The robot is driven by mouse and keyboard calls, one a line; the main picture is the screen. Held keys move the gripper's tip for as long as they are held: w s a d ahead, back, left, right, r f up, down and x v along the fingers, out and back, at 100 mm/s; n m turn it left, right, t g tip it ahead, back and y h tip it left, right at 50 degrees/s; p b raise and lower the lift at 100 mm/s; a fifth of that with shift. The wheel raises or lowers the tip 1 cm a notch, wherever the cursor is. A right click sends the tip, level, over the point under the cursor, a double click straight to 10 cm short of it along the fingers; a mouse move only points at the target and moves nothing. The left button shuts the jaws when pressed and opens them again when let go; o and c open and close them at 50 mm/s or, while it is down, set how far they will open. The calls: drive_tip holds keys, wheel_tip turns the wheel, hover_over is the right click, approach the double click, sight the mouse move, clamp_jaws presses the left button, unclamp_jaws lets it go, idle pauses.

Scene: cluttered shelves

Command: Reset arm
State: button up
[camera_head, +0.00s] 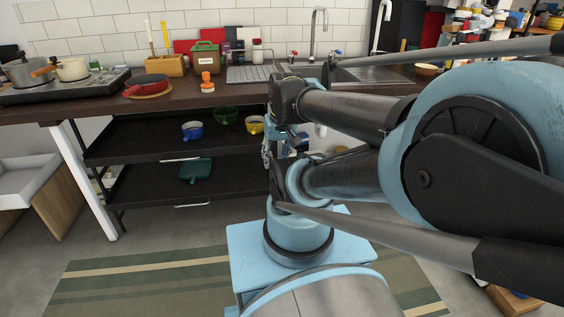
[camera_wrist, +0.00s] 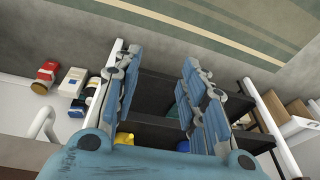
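My arm (camera_head: 345,115) fills the right side of the head view, with its links bent in front of the counter and shelf. My gripper shows in the head view (camera_head: 268,152) as small blue fingers hanging beside the right part of the shelf, partly hidden by my arm. In the wrist view my gripper (camera_wrist: 158,62) has its two blue fingers spread wide apart. I see nothing held between them; dark shelf boards show behind the gap.
A striped rug (camera_head: 140,280) covers open floor.

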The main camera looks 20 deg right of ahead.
drive_tip(key=shift+s+d+f+h, duration=0.2)
drive_tip(key=shift+s+d+f, duration=0.05)
drive_tip(key=shift+s+d, duration=0.25)
drive_tip(key=shift+s+d+f+h, duration=0.2)
drive_tip(key=shift+s+d, duration=0.2)
drive_tip(key=shift+s, duration=0.2)
drive_tip(key=shift+w+f+g, duration=0.2)
drive_tip(key=shift+w+g, duration=0.1)
drive_tip(key=shift+w, duration=0.15)
